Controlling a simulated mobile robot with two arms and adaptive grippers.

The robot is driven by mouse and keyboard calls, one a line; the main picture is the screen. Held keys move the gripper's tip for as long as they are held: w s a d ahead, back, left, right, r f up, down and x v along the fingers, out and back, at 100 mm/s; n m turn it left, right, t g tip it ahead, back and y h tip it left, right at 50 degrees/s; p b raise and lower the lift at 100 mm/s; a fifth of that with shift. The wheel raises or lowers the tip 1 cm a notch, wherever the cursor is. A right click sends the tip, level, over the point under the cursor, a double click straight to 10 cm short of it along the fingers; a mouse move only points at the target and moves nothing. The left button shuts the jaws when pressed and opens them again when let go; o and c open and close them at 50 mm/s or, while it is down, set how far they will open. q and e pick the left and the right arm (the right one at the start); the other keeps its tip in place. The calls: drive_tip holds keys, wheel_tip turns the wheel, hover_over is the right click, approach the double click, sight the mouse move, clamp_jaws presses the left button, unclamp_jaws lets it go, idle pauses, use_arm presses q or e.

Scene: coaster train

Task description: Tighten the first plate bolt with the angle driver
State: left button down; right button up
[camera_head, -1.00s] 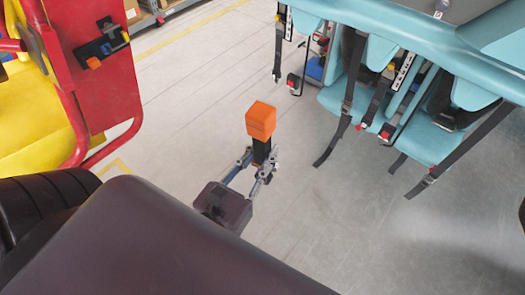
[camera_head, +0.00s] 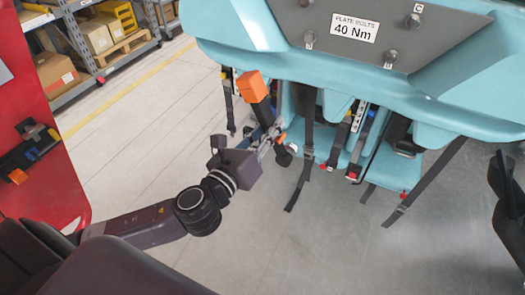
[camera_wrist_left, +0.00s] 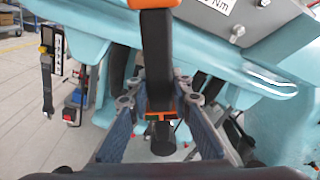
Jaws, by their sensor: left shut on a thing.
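My left gripper (camera_head: 272,142) is shut on the angle driver, whose orange end block (camera_head: 254,87) points up and whose dark body passes between the fingers. In the left wrist view the driver's black body (camera_wrist_left: 156,60) stands between the two fingers, with a dark round head below. The grey plate (camera_head: 345,52) on the teal car carries several bolts, among them a left one (camera_head: 309,40), a lower right one (camera_head: 390,56) and an upper right one (camera_head: 412,20). The driver is below and left of the plate, apart from the bolts. My right gripper is not seen.
The teal car's lower edge (camera_head: 350,87) overhangs seats with hanging black straps (camera_head: 300,180). A red panel (camera_head: 40,185) with a black tool is at left. Shelves with boxes (camera_head: 88,38) stand at the back left. The grey floor between is clear.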

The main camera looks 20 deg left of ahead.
use_arm(q)
drive_tip(key=w+a+r+n+p, duration=0.1)
drive_tip(key=w+a+r+n, duration=0.1)
drive_tip(key=w+r, duration=0.3)
drive_tip(key=w+a+r+n+p, duration=0.1)
drive_tip(key=w+a+r+n, duration=0.2)
drive_tip(key=r, duration=1)
drive_tip(key=w+a+r+n+p, duration=0.1)
drive_tip(key=w+a+r+n, duration=0.1)
drive_tip(key=w+a+r, duration=0.3)
wheel_tip(320, 180, up, 4)
drive_tip(key=w, duration=0.3)
drive_tip(key=shift+a+y, duration=0.3)
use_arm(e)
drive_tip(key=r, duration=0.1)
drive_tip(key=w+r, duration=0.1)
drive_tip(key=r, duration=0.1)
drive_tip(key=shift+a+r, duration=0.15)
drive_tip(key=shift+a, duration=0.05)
use_arm(q)
drive_tip(key=shift+s+p, duration=0.15)
drive_tip(key=shift+p, duration=0.2)
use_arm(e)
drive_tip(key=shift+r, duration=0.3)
use_arm(q)
drive_tip(key=shift+r+p, duration=0.1)
drive_tip(key=shift+p, duration=0.25)
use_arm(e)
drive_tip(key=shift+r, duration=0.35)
